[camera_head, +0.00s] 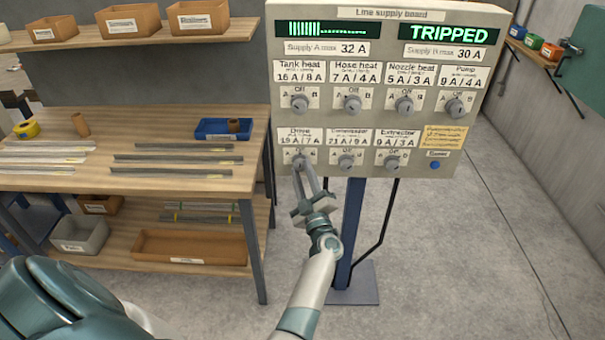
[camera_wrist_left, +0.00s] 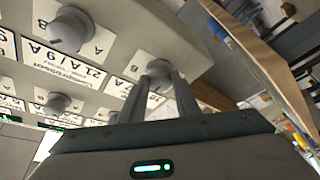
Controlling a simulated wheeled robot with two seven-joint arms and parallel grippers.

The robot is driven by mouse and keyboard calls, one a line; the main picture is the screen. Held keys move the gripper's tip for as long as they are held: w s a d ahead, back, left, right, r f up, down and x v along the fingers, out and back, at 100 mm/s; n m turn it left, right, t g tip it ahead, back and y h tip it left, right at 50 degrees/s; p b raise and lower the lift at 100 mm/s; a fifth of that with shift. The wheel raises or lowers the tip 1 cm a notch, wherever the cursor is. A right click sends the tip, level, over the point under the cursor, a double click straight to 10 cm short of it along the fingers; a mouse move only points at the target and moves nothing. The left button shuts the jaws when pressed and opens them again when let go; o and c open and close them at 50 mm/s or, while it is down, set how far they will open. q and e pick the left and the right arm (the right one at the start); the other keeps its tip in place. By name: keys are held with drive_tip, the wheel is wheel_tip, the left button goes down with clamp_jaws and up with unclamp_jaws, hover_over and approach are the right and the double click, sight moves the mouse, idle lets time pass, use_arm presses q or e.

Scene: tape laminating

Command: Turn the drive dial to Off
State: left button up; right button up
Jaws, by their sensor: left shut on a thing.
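The drive dial (camera_head: 299,162) is a grey knob at the lower left of the line supply board (camera_head: 380,113). In the left wrist view the fingers reach the dial (camera_wrist_left: 158,70). The fingers partly hide the dial, so its exact setting cannot be read. My right gripper is in neither view.
The board's right display (camera_head: 449,32) reads TRIPPED. A workbench (camera_head: 100,190) with strips stands at the left. Floor at right is clear.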

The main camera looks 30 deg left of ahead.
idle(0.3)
use_arm(q)
drive_tip(key=o, duration=1)
drive_tip(key=shift+o, duration=0.2)
drive_tip(key=shift+f, duration=0.1)
